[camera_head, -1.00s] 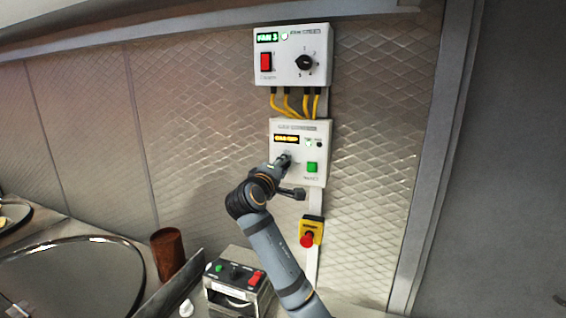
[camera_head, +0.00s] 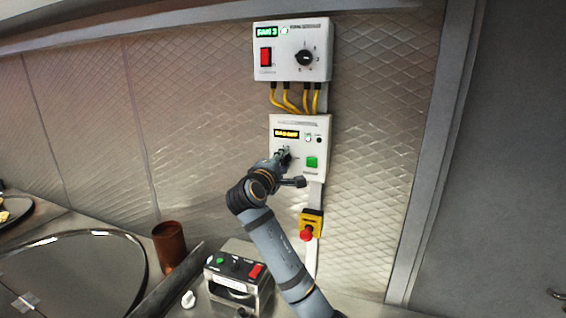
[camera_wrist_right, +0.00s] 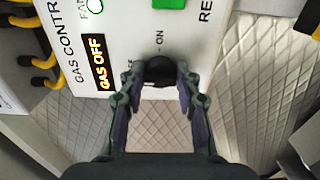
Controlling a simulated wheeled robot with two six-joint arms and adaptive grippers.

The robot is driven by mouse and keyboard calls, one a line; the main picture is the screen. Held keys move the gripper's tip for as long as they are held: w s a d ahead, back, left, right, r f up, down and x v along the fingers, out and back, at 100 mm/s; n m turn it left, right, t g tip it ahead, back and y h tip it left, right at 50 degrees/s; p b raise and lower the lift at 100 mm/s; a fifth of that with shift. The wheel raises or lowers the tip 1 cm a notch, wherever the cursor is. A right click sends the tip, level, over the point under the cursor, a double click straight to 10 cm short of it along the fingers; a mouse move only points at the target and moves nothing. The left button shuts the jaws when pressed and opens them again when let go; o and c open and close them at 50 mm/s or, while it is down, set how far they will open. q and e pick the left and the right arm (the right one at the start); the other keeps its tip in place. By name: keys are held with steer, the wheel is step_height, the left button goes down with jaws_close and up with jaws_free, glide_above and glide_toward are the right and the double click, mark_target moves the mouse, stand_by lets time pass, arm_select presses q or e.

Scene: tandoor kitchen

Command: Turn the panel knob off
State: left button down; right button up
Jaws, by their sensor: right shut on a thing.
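The gas control panel (camera_head: 320,142) is a white box on the wall, with a lit amber display (camera_head: 287,133). In the right wrist view the display (camera_wrist_right: 100,62) reads GAS OFF. The black panel knob (camera_wrist_right: 158,69) sits below it, near an ON mark. My right gripper (camera_head: 283,156) is at the panel's lower left, its two fingers (camera_wrist_right: 157,84) shut on the knob from either side. The knob's pointer cannot be made out, and in the head view the gripper mostly covers the knob. My left gripper is not in view.
A fan panel (camera_head: 318,70) with a red switch and a black dial is above, joined by yellow cables (camera_head: 289,99). A green button (camera_head: 311,162) is right of my gripper. A red emergency button (camera_head: 306,235) and a small control box (camera_head: 238,265) are below.

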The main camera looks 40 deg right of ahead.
steer(key=o, duration=1.1)
steer(key=shift+a, duration=0.1)
steer(key=shift+o, duration=0.2)
steer(key=v, duration=1.2)
